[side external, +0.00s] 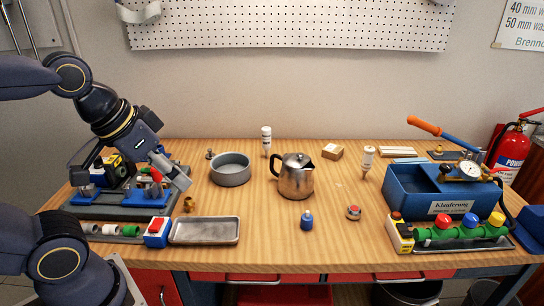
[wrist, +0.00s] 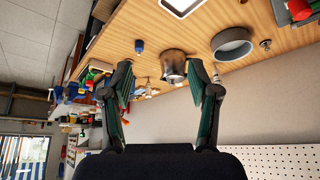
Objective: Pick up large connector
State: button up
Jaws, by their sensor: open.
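I cannot tell for sure which part is the large connector. A brass fitting (side external: 189,204) stands on the table near the front left. White fittings (side external: 101,229) and a green fitting (side external: 130,231) lie in a row at the front left edge. Green fittings with coloured knobs (side external: 462,232) sit in a row at the front right. My gripper (side external: 176,176) is above the left part of the table, up and left of the brass fitting. In the wrist view my gripper (wrist: 162,72) has its fingers wide apart with nothing between them; no fitting is close to the fingertips.
A dark fixture board (side external: 122,205) is at left. A blue bin (side external: 415,192) with a gauge (side external: 469,170) is at right. The middle front is mostly clear.

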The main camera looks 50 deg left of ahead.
jog(key=shift+r, duration=0.1)
jog(key=n+g, duration=0.5)
jog(key=g, duration=0.1)
send_over(188, 199)
notch_tip(188, 199, down, 9)
notch_tip(188, 199, down, 10)
jog(key=shift+f, duration=0.1)
jog(key=shift+w+f, duration=0.1)
jog(key=shift+f, duration=3.05)
